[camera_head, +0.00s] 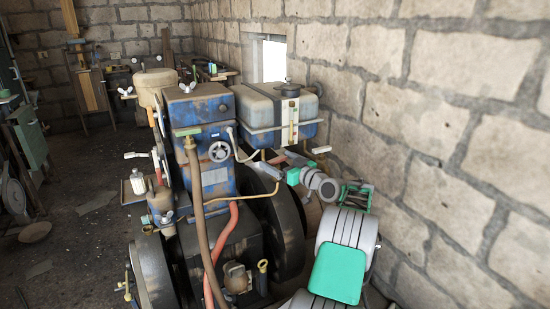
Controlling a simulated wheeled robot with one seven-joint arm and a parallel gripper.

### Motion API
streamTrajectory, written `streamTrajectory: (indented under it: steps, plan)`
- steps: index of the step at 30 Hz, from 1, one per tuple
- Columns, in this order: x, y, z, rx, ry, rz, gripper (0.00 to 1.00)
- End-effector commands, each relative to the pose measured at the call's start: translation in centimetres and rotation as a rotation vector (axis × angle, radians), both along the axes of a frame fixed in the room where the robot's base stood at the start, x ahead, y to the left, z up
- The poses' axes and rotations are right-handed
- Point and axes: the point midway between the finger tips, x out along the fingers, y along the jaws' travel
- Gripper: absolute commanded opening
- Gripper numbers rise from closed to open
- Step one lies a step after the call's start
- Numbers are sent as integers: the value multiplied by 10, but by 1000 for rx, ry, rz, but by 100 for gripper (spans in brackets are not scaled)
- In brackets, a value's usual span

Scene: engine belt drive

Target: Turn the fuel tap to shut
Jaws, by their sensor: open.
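The grey fuel tank (278,105) sits at the right of the blue engine (203,125), with a strap around it and a brass sight gauge (291,128) on its front. Thin brass pipework runs below the tank. A small red part (277,160) shows beneath the tank and may be the tap's handle; the tap body and its setting are too small to tell. My gripper (284,168) is open just under the tank's front, close to the red part. I cannot tell whether its fingers touch anything.
A dark flywheel (284,220) stands below my gripper. A red hose (226,235) and a brown pipe (195,190) run down the engine's front. The stone wall (430,130) is close on the right. Open floor (80,240) lies at the left.

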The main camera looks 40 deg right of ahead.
Motion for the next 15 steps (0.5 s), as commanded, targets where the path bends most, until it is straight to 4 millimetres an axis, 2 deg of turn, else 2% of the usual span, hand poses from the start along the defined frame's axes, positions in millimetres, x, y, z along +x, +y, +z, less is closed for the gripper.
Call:
streamTrajectory:
  steps: [3, 10, 15]
  plan:
    - [11, 0, 1, 0, 0, 0, 99]
    - [12, -1, 0, 0, 0, -2, 99]
    - [13, -1, 0, 0, 0, -1, 87]
